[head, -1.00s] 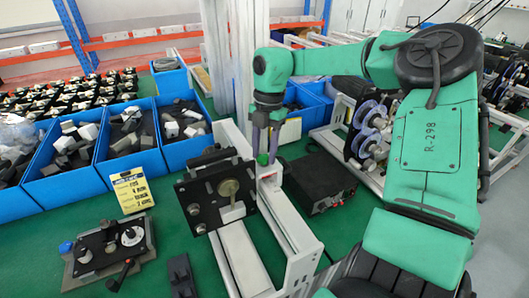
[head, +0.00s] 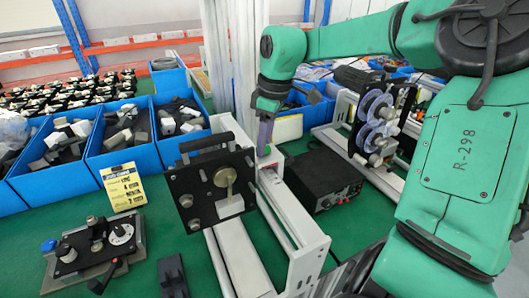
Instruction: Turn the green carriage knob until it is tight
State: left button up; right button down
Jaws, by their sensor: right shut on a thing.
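The green carriage knob (head: 266,151) shows as a small green patch at the right side of the black carriage plate (head: 213,188), on the white rail. My right gripper (head: 265,143) points down over the knob, with its purple-grey fingers at it. It is shut on the knob, which the fingers partly hide. The carriage plate stands upright and carries a brass-coloured round part with a lever. My left gripper is not in the view.
Blue bins (head: 128,137) of grey and white parts stand at the left behind a yellow card (head: 124,187). A black box (head: 322,178) sits right of the rail. A fixture with a black handle (head: 95,246) lies front left. Green table shows between them.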

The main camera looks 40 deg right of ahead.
jog(key=c, duration=0.5)
grip_release()
jog(key=shift+a+m+p, duration=0.1)
jog(key=shift+m+p, duration=0.2)
jog(key=shift+m, duration=0.2)
jog(key=shift+c, duration=0.2)
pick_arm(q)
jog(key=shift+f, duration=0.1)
pick_arm(e)
notch_tip(320, 180, up, 5)
jog(key=p, duration=0.4)
jog(key=shift+r, duration=0.1)
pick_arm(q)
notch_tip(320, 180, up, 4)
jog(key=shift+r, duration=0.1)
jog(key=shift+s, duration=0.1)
